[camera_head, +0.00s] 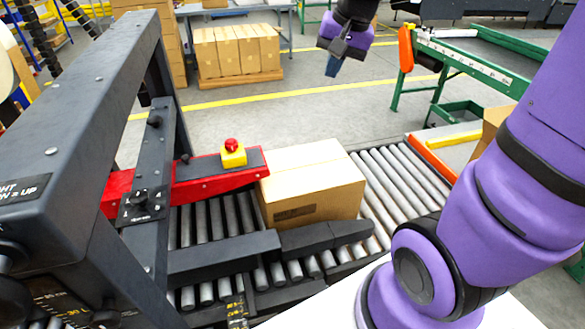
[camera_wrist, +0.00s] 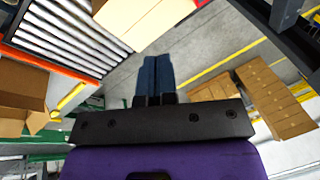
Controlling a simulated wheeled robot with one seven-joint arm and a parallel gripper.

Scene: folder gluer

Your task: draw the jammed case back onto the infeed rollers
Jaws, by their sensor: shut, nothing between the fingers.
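The case (camera_head: 311,188) is a closed cardboard box on the rollers, just right of the dark machine frame, with the red guide rail at its back left corner. A dark side guide runs along its front. In the wrist view a pale top of the case (camera_wrist: 145,18) shows at the upper middle. The infeed rollers (camera_head: 403,180) are bare to the right of the case. My gripper (camera_head: 332,66) is up beyond the conveyor, apart from the case. Its blue fingers (camera_wrist: 155,72) are shut together and empty.
The machine frame (camera_head: 70,110) stands at the left. A red stop button on a yellow box (camera_head: 233,153) sits on the red rail. An orange end rail (camera_head: 430,160) edges the rollers. Stacked cartons (camera_head: 238,52) stand behind. Open floor (camera_head: 280,113) lies beyond the conveyor.

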